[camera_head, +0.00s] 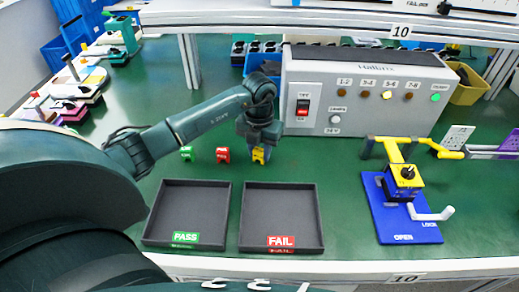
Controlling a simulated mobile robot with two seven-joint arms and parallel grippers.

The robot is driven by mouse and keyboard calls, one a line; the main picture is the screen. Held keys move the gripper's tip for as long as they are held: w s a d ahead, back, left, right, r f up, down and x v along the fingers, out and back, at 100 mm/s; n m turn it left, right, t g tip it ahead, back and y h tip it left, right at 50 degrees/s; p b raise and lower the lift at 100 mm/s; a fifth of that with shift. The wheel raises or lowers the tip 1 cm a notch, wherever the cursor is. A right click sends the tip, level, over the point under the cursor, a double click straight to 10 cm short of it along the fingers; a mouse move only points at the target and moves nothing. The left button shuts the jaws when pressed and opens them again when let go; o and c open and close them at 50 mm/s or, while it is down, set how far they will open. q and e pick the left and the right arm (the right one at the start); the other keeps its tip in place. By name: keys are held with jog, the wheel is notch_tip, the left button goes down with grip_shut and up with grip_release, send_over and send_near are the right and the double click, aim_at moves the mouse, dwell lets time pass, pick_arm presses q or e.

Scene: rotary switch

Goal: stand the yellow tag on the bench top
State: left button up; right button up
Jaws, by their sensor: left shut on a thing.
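The yellow tag (258,156) is at the bench top, right of the red and green tags, just behind the FAIL tray. My left gripper (259,146) comes down from above and is shut on the yellow tag. The tag looks upright and at bench level; whether it touches the green bench top (350,165) is too small to tell. The gripper hides the tag's upper part. My right gripper is not in view.
A red tag (223,155) and a green tag (187,154) stand to the left. The PASS tray (150,222) and FAIL tray (318,225) lie in front. A grey tester box (365,75) stands behind right. A blue fixture (380,215) with a yellow clamp is at right.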

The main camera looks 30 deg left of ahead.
aim_at(259, 151)
pick_arm(q)
jog(key=o, duration=0.5)
jog(key=shift+f, duration=0.2)
jog(key=o, duration=0.4)
jog(key=shift+o, duration=0.2)
jog(key=shift+r, duration=0.15)
jog(key=shift+r, duration=0.25)
notch_tip(259, 151, up, 12)
jog(key=shift+f, duration=0.15)
jog(key=shift+s, duration=0.15)
